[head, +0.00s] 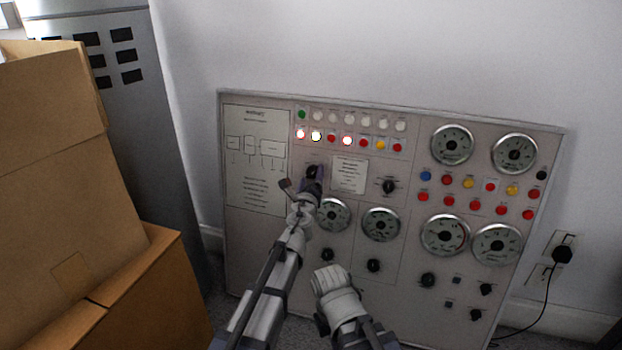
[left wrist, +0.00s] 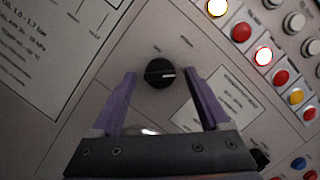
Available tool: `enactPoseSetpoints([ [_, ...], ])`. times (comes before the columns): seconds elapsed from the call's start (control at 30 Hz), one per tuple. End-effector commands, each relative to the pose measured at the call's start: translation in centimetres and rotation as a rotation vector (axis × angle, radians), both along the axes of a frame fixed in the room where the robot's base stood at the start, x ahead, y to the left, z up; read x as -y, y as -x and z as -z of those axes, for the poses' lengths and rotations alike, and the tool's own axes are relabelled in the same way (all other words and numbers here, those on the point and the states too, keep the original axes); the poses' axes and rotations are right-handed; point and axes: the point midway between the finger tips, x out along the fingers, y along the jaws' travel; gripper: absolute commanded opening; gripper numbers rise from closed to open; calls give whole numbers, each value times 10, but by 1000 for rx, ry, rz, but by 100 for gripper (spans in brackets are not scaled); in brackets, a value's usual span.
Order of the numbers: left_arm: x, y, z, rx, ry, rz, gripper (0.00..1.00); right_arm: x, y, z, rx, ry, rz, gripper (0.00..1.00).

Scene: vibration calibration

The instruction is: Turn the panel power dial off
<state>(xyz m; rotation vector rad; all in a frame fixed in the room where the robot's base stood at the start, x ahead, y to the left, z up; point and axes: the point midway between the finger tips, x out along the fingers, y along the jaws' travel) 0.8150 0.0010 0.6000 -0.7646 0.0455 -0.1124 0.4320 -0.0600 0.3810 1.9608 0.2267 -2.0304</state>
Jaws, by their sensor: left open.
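The dial is a round black knob (left wrist: 159,74) on the grey panel, seen in the left wrist view with a white mark pointing to the picture's right. In the head view the knob (head: 312,171) shows just below the rows of lamps, partly covered by my gripper. My left gripper (left wrist: 160,76) has purple fingers, open, one on each side of the knob. I cannot tell whether they touch it. In the head view my left gripper (head: 309,183) is up against the panel. My right arm is low in the middle; its fingers do not show.
The panel (head: 262,262) leans at the wall with gauges, lamps and other black knobs such as one (head: 389,187) to the right. Cardboard boxes (head: 60,180) stand close on the left before a grey cabinet (head: 150,110). A wall socket with a plug (head: 562,254) is at right.

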Motion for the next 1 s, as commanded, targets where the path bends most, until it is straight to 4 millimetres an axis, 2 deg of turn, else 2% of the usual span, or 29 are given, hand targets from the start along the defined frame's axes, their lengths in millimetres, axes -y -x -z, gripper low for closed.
enactPoseSetpoints([
  [0.07, 0, 0, 0, 0, 0, 0, 73, 0, 0, 0, 0, 0, 0, 0],
  [0.7, 0, 0, 0, 0, 0, 0, 1, 0, 0, 0, 0, 0, 0, 0],
  [1.0, 0, 0, -1, -8, 23, -5, 0, 0, 0, -2, 0, 0, 0, 0],
])
